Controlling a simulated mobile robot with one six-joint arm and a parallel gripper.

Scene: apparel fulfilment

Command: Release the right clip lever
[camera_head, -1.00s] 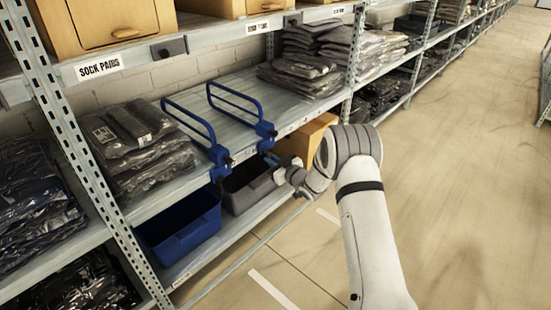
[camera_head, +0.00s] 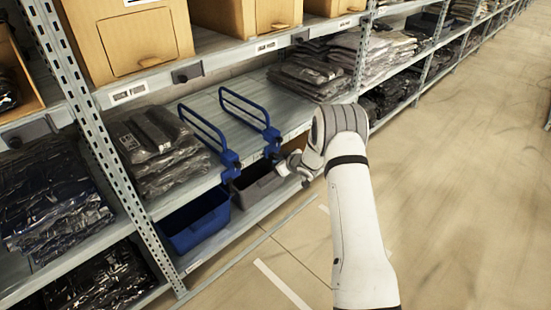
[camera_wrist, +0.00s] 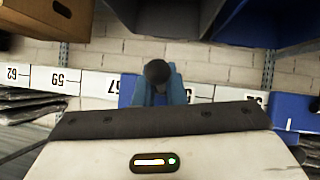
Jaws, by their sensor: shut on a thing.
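Two blue divider frames with clips stand on the middle shelf's front edge. The right clip (camera_head: 271,136) is beside my gripper (camera_head: 281,163), and the left clip (camera_head: 230,160) stands apart to its left. In the wrist view, a round black lever knob (camera_wrist: 157,71) sits between the blue fingers of my gripper (camera_wrist: 157,88), which are shut on it. In the head view my wrist partly hides this contact. The lever's exact angle cannot be told.
A blue bin (camera_head: 194,222) and a grey bin (camera_head: 258,187) stand on the lower shelf below the clips. Bagged clothes (camera_head: 155,150) lie left of the frames, with more stacks (camera_head: 308,75) to the right. The floor (camera_head: 450,200) at right is open.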

